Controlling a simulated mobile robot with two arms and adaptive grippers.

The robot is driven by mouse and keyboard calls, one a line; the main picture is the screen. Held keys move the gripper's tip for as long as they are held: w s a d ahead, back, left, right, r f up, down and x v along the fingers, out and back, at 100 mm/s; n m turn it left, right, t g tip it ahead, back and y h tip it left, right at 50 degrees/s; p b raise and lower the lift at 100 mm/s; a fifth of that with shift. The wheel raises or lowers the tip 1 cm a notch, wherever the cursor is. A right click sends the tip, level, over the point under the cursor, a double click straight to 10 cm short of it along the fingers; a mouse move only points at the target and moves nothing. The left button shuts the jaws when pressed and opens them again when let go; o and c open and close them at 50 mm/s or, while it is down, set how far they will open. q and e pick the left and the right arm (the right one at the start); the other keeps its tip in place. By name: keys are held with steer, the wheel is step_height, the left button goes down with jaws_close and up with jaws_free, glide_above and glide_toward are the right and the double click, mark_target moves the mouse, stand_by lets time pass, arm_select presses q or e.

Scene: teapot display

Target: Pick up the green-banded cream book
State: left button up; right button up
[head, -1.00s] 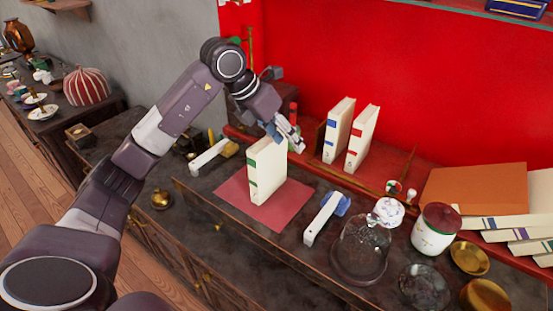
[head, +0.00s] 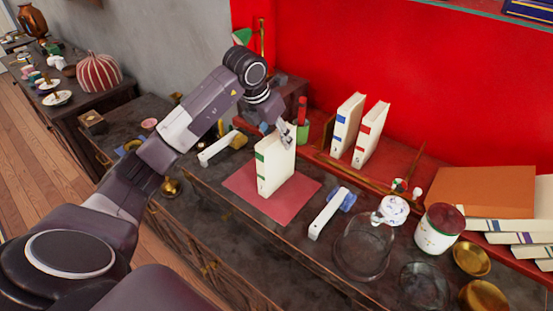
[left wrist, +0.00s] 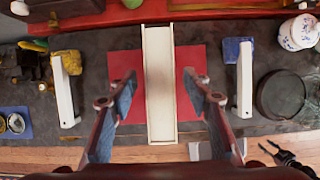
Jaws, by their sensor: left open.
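The green-banded cream book (head: 275,163) stands upright on a red mat (head: 300,187), its spine with the green label facing the front left. In the left wrist view I see the book (left wrist: 160,75) from above as a long pale strip. My left gripper (head: 284,134) is at the book's top. In the left wrist view the left gripper (left wrist: 160,85) is open, one finger on each side of the book, with a gap on both sides. A dark jaw-like shape (left wrist: 287,158) at the lower right of that view may be my right gripper; its state is unclear.
White bookends with a yellow (head: 222,148) and a blue (head: 328,212) part flank the mat. Two more cream books (head: 358,130) stand behind. A glass vessel (head: 365,250), a white jar (head: 437,230) and brass bowls (head: 471,258) crowd the right.

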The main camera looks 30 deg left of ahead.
arm_select(q)
steer(key=shift+f, duration=0.25)
stand_by(0.4)
steer(key=shift+c, duration=0.3)
jaws_close()
steer(key=shift+r, duration=0.1)
